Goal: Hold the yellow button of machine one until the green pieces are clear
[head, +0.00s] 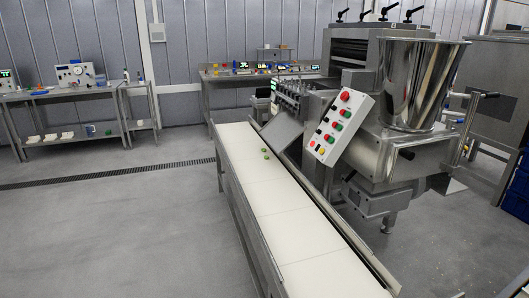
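The pasta machine (400,140) stands at the right with a big steel hopper (420,80). Its tilted white control panel (350,118) faces me and carries red and green buttons. A small yellow button (322,151) sits near the panel's lower edge. Two small green pieces (265,153) lie close together on the white belt (285,205), toward its far part and left of the machine. Neither of my grippers shows in the head view, and nothing is seen touching the yellow button.
The conveyor's metal side rail (355,245) runs between the belt and the machine. A bench with instruments (75,75) stands far left, and another (250,75) is at the back. Blue crates (518,190) stand at the right edge. The floor (120,230) left of the belt is clear.

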